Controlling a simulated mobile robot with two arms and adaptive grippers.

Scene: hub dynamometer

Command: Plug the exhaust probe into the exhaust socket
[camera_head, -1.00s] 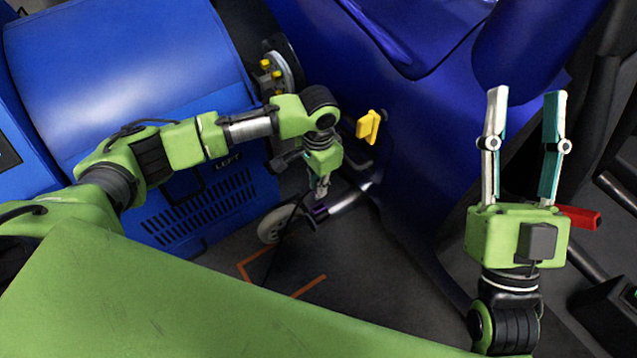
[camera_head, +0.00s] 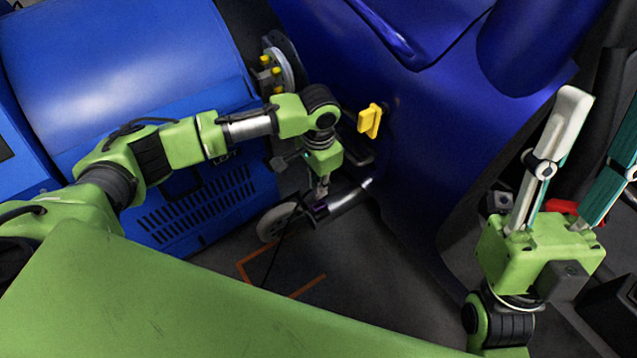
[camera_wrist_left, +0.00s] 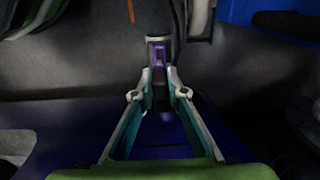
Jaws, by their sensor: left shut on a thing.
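The exhaust probe (camera_head: 320,211) is a small dark and purple piece at the near end of the silver exhaust pipe, whose open end is the socket (camera_head: 350,199). My left gripper (camera_head: 321,194) points down at the probe and is shut on it. In the left wrist view the purple probe (camera_wrist_left: 158,56) shows just beyond the left fingertips (camera_wrist_left: 159,76). A dark cable hangs from it to the floor. I cannot tell how far the probe sits in the pipe. My right gripper (camera_head: 606,112) is raised at the right, open and empty.
The blue dynamometer (camera_head: 130,60) stands at the left, with a hub and yellow caps (camera_head: 277,72). A small wheel (camera_head: 278,222) stands beside the pipe.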

